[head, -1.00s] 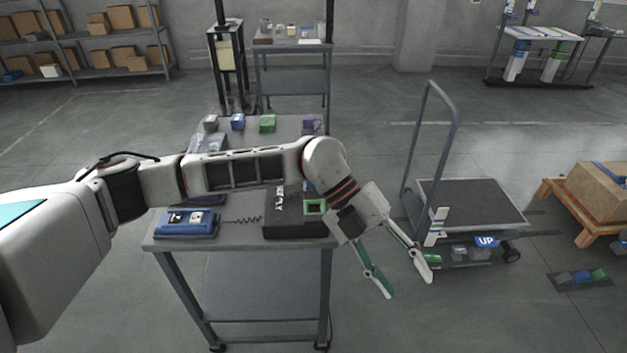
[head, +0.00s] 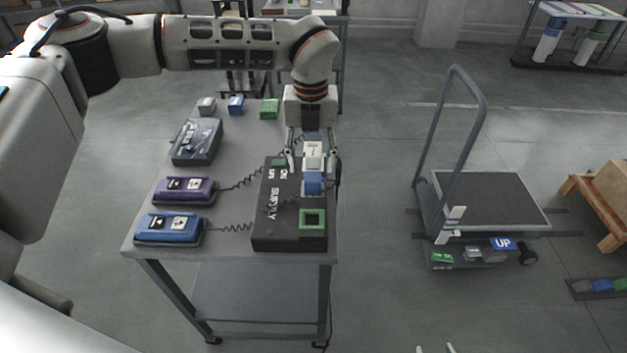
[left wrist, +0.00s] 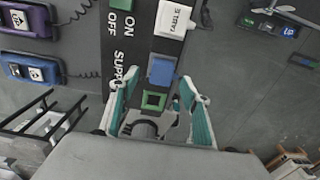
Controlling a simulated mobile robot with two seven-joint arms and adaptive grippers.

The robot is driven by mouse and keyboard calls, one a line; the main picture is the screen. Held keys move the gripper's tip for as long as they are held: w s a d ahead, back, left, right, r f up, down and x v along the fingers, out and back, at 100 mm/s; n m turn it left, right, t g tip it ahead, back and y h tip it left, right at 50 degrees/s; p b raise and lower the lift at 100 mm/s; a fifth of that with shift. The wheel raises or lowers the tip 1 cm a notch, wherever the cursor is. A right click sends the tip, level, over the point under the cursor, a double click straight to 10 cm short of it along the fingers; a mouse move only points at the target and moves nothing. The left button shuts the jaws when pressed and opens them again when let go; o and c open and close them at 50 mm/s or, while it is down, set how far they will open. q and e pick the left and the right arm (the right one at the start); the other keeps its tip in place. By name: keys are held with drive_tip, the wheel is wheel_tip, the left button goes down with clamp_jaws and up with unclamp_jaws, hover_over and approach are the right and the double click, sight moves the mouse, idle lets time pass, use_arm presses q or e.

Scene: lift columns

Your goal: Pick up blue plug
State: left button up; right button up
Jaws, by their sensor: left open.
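The blue plug (head: 313,184) looks like a small blue block and sits in the dark supply box (head: 283,240), between a white block marked TABLE (head: 314,150) and an empty-looking green-rimmed socket (head: 313,219). It also shows in the left wrist view (left wrist: 161,71). My left gripper (head: 314,166) is open above the box, pointing down, with its fingers spread to either side of the row. In the left wrist view the blue plug appears just beyond the fingertips, not gripped. At the bottom edge, only two separated fingertips of my right gripper (head: 435,348) show.
Purple (head: 184,190) and blue (head: 168,230) control pendants lie left of the supply box, with coiled cords. A grey case (head: 197,141) and grey, blue and green blocks (head: 269,108) stand further back. A trolley (head: 490,200) stands on the floor to the right.

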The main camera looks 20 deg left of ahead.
sight(313, 176)
use_arm(q)
drive_tip(key=f, duration=0.4)
drive_tip(key=shift+s+d+f+p, duration=0.2)
drive_tip(key=shift+d+p, duration=0.05)
drive_tip(key=shift+p, duration=0.15)
drive_tip(key=shift+f, duration=0.3)
drive_tip(key=c, duration=1.1)
use_arm(e)
drive_tip(key=shift+w+r, duration=0.5)
drive_tip(key=shift+r, duration=0.35)
use_arm(q)
drive_tip(key=shift+r, duration=0.1)
drive_tip(key=shift+w+r, duration=0.1)
drive_tip(key=shift+r, duration=10.4)
use_arm(e)
drive_tip(key=shift+f, duration=0.15)
